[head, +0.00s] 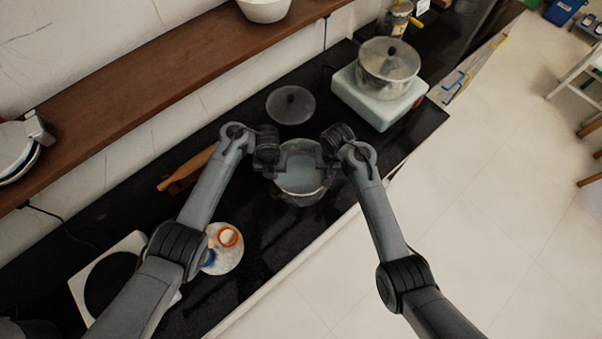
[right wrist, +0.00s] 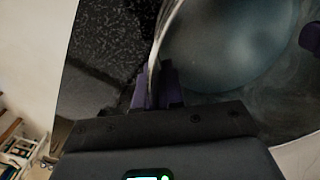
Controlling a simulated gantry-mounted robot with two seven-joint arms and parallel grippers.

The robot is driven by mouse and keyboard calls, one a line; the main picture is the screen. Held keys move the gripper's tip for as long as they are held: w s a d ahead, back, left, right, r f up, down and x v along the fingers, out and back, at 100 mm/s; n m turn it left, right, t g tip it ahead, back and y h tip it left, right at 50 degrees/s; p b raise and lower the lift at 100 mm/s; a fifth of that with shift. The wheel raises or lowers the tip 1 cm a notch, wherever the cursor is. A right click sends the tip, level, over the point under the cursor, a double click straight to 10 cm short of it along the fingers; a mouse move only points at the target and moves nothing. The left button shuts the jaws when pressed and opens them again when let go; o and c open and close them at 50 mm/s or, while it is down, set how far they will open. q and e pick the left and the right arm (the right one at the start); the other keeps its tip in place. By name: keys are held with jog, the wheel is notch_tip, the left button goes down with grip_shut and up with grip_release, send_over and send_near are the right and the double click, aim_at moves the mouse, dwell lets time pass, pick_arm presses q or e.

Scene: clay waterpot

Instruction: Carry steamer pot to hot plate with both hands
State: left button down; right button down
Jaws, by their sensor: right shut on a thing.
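The steamer pot (head: 302,183) is an open, lidless metal pot on the dark counter, between my two grippers. Whether it touches the counter is hard to tell. My right gripper (head: 327,163) is shut on its right rim. The right wrist view shows the purple fingers (right wrist: 160,88) at the wall of the pot (right wrist: 225,45). My left gripper (head: 276,165) is at the opposite rim; its fingertips are too small and covered to judge. The hot plate (head: 80,283), white with a black disc, lies at the lower left, partly behind my left arm.
A lidded pot (head: 388,66) stands on a pale green-white cooker (head: 366,103) at the upper right. A dark round lid (head: 290,104) lies behind the open pot. A plate with small items (head: 226,257) and a wooden object (head: 187,168) lie left. A wooden shelf (head: 130,92) runs along the wall.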

pick_arm(q)
jog(key=shift+r, duration=0.1)
pick_arm(e)
jog(key=shift+r, duration=0.1)
dwell(0.5)
